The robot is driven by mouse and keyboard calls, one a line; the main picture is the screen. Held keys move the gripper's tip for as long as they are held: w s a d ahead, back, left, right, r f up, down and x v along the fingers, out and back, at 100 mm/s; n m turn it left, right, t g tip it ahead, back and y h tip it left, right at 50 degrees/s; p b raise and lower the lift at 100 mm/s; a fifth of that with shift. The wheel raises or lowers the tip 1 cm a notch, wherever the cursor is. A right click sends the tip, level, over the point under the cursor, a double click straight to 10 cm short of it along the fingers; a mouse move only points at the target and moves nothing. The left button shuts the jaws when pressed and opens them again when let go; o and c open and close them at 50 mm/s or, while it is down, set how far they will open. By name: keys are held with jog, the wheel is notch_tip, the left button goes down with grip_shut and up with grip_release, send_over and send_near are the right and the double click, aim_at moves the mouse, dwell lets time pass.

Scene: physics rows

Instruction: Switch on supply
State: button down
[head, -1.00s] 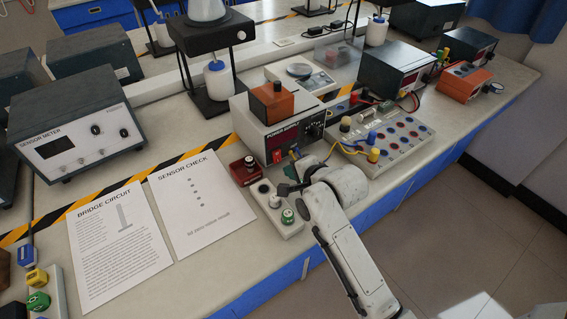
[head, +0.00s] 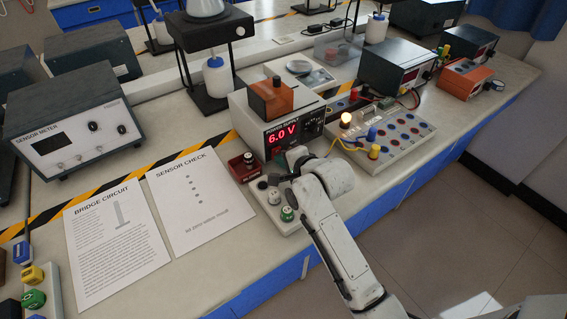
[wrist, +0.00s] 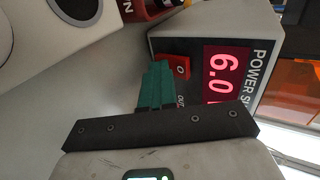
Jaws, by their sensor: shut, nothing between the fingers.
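The power supply (head: 262,114) is a white box on the bench. Its red display (head: 283,135) is lit and reads 6.0 V; in the wrist view the display (wrist: 226,74) shows part of that reading. A red rocker switch (wrist: 182,67) sits beside the display, marked with an O. My gripper (wrist: 158,72) has its teal fingers closed together with nothing between them. The fingertips are right at the switch; I cannot tell whether they touch it. In the head view my arm partly hides the lower front of the supply and the switch.
The circuit board (head: 385,138) stands right of the supply, with a glowing bulb (head: 346,118). A small red box (head: 243,166) and a terminal block (head: 287,214) stand close to my gripper. Paper sheets (head: 118,245) lie to the left.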

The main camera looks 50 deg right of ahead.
jog(key=shift+w+f+t, duration=0.15)
jog(key=shift+f+t, duration=0.1)
jog(key=shift+t, duration=0.05)
jog(key=shift+r+p, duration=0.15)
jog(key=shift+p, duration=0.15)
jog(key=shift+w, duration=0.1)
